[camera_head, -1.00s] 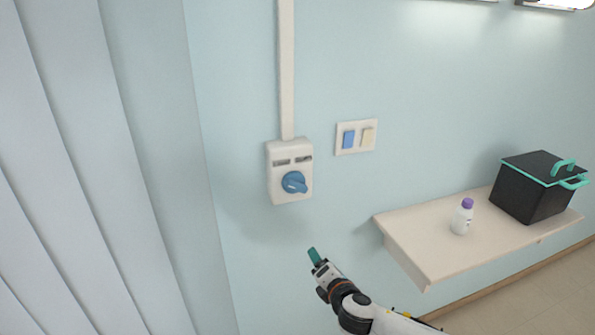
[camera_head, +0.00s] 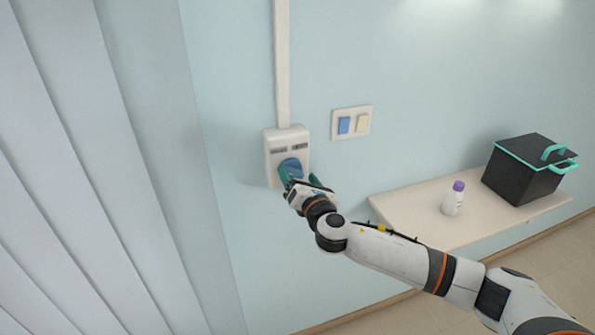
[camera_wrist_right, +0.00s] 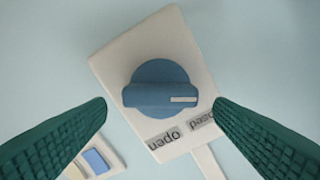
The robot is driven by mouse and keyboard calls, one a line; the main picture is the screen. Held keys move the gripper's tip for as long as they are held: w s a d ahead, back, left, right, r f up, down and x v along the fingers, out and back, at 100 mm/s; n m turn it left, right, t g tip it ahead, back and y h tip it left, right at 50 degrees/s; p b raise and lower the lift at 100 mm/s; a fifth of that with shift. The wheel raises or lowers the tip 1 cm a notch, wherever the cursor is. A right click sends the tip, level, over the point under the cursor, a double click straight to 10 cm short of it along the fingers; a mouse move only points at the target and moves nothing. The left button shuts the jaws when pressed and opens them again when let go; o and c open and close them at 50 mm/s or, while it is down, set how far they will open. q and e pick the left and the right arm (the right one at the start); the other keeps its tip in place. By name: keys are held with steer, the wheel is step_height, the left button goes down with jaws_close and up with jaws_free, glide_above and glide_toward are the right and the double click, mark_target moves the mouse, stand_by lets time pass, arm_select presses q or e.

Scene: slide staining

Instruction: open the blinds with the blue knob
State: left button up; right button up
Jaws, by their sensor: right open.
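The blue knob (camera_head: 290,167) sits on a white wall box (camera_head: 273,152). In the right wrist view the blue knob (camera_wrist_right: 155,75) fills the middle, its pale mark at the handle's right end, on the side of the partly hidden "closed" label (camera_wrist_right: 203,119). The "open" label (camera_wrist_right: 163,135) shows upside down below it. My right gripper (camera_head: 299,179) is open in front of the knob. In the right wrist view its green fingers (camera_wrist_right: 160,112) stand either side of the knob, apart from it. Pale vertical blinds (camera_head: 80,170) hang at left, with slats edge to edge. My left gripper is not in view.
A switch plate (camera_head: 352,122) with a blue and a cream switch is right of the box. A shelf (camera_head: 420,225) at right holds a white bottle (camera_head: 453,203) with a purple cap and a black box (camera_head: 525,175). A white conduit (camera_head: 283,60) runs up the wall.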

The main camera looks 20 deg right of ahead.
steer(key=shift+w, duration=0.7)
steer(key=c, duration=1)
